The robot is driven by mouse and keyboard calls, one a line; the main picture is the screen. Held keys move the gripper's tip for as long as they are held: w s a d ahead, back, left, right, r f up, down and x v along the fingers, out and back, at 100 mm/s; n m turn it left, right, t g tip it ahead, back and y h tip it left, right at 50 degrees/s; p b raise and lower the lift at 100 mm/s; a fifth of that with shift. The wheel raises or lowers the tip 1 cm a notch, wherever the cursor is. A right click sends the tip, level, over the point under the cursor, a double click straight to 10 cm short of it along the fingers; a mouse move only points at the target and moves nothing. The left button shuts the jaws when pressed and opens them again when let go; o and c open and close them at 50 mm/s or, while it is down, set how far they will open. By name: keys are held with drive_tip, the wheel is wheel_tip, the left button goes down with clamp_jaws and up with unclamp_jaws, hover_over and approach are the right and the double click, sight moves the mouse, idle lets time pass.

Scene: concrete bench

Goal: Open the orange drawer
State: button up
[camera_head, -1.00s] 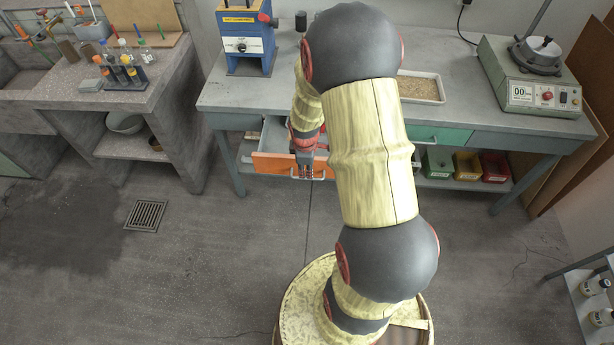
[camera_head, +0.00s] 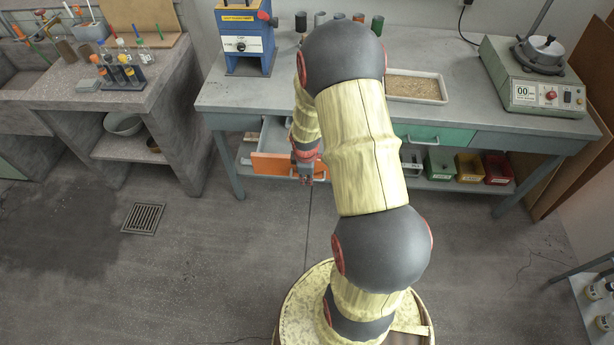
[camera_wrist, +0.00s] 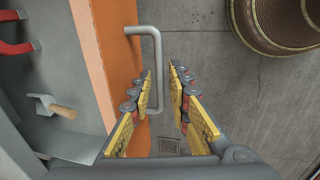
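The orange drawer (camera_head: 270,164) under the bench stands pulled out, its grey interior showing behind the orange front. In the wrist view its orange front (camera_wrist: 118,60) runs down the picture, with a grey bar handle (camera_wrist: 148,31) standing out from it. My gripper (camera_wrist: 159,70) is open, with one finger on each side of the handle bar and visible gaps. I cannot tell whether either finger touches it. In the head view my gripper (camera_head: 306,176) is at the drawer front and partly hides the handle. My arm covers the drawer's right side.
Inside the drawer lie a red magnet (camera_wrist: 18,46) and a small trowel (camera_wrist: 50,105). A green drawer (camera_head: 436,135) is to the right, above several coloured bins (camera_head: 470,167). A blue machine (camera_head: 247,40) stands on the bench (camera_head: 230,95).

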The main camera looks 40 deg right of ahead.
clamp_jaws()
idle(0.6)
